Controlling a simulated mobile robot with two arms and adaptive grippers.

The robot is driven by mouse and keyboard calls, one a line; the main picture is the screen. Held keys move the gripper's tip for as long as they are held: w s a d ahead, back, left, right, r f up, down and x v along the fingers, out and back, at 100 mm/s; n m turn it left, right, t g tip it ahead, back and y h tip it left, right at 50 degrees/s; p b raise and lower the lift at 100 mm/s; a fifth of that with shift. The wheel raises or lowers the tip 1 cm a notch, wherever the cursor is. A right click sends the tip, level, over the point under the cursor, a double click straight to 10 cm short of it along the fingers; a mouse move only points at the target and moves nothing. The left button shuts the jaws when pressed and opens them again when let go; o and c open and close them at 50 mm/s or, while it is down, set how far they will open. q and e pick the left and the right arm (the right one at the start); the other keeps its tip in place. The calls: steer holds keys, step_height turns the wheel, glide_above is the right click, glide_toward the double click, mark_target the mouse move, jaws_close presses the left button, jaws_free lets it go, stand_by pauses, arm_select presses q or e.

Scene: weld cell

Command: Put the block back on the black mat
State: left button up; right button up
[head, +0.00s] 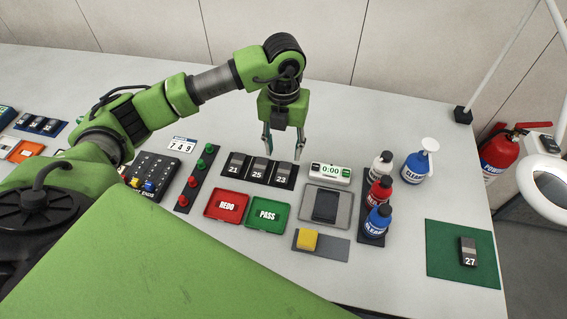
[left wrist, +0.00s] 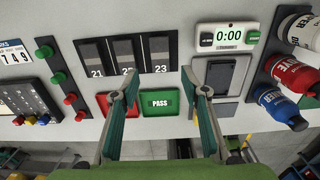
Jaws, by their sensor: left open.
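A dark grey block marked 27 (head: 468,251) stands on the green mat (head: 445,264) at the right end of the table. A black mat (head: 270,171) at the table's middle bears three similar dark grey blocks marked 21 (head: 237,163), 25 (head: 259,168) and 23 (head: 282,173). They also show at the top of the left wrist view, block 25 (left wrist: 125,55) in the middle. My left gripper (head: 283,152) is open and empty, pointing down above the table near the black mat. Its spread fingers (left wrist: 160,80) show in the left wrist view. My right gripper is in neither view.
Near the black mat are a red REDO tray (head: 227,206), a green PASS tray (head: 268,215), a timer (head: 329,172) and a grey fixture (head: 342,219). A yellow block (head: 307,239) lies on a grey mat. Bottles, including a red one (head: 379,191), stand between fixture and green mat.

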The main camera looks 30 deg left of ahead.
arm_select(q)
steer(key=shift+r+b, duration=0.3)
steer(key=shift+r, duration=1.45)
